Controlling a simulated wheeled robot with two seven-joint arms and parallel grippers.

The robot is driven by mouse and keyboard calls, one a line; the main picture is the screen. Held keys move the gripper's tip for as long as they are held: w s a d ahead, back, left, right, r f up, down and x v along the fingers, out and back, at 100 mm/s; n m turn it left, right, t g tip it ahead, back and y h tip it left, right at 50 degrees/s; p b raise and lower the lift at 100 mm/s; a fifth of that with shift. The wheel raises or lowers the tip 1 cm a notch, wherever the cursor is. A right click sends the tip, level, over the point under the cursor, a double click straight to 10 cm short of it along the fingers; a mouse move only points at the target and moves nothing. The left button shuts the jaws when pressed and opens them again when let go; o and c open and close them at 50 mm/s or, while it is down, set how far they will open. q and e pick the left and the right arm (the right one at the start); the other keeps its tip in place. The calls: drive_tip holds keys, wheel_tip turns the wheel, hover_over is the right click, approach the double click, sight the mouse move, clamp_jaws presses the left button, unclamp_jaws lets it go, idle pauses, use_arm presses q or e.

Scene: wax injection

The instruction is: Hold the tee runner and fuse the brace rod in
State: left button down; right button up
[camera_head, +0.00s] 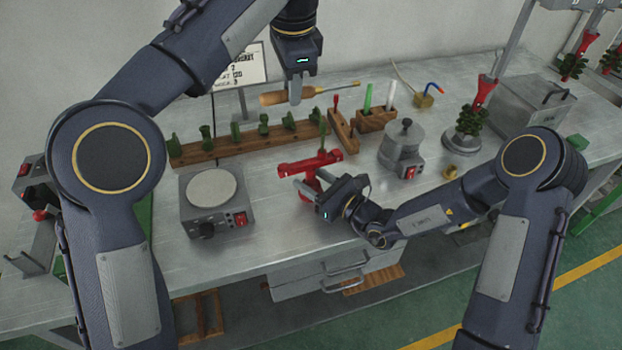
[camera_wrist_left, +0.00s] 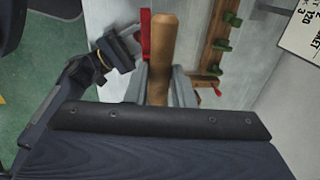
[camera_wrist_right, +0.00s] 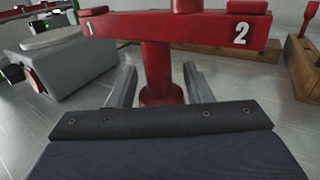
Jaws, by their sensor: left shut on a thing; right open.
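A red tee-shaped piece (camera_head: 310,164), apparently the tee runner on its stand, stands upright on the bench. In the right wrist view its crossbar (camera_wrist_right: 180,29) bears the numbers 1 and 2. My right gripper (camera_head: 312,187) is open, its fingers on either side of the red post (camera_wrist_right: 160,72) with gaps. My left gripper (camera_head: 294,98) is shut on the wooden handle of a tool (camera_head: 275,98), held above the bench with its thin shaft pointing right. The handle (camera_wrist_left: 162,50) also shows in the left wrist view. A thin green piece (camera_head: 323,135) shows above the crossbar; I cannot tell whether it is the brace rod.
A wooden rack (camera_head: 190,153) with several green pieces runs behind. A hot plate (camera_head: 215,215) stands left, a grey pot (camera_head: 402,150) right. A wooden block (camera_head: 375,122) holds green and white sticks. A green wax tree (camera_head: 467,125) stands farther right. The front bench strip is clear.

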drive_tip(key=shift+a, duration=0.15)
drive_tip(key=shift+c, duration=0.4)
drive_tip(key=c, duration=0.7)
use_arm(q)
drive_tip(key=s+a+f+n+g+y, duration=0.2)
drive_tip(key=s+a+f+n, duration=0.2)
drive_tip(key=s+f+n, duration=0.75)
drive_tip(key=shift+w+d+f+m, duration=0.25)
drive_tip(key=shift+w+d+m, duration=0.1)
drive_tip(key=shift+d+m, duration=0.45)
drive_tip(key=shift+w+d+f+m, duration=0.2)
drive_tip(key=shift+w+d+m, duration=0.2)
drive_tip(key=shift+m, duration=0.55)
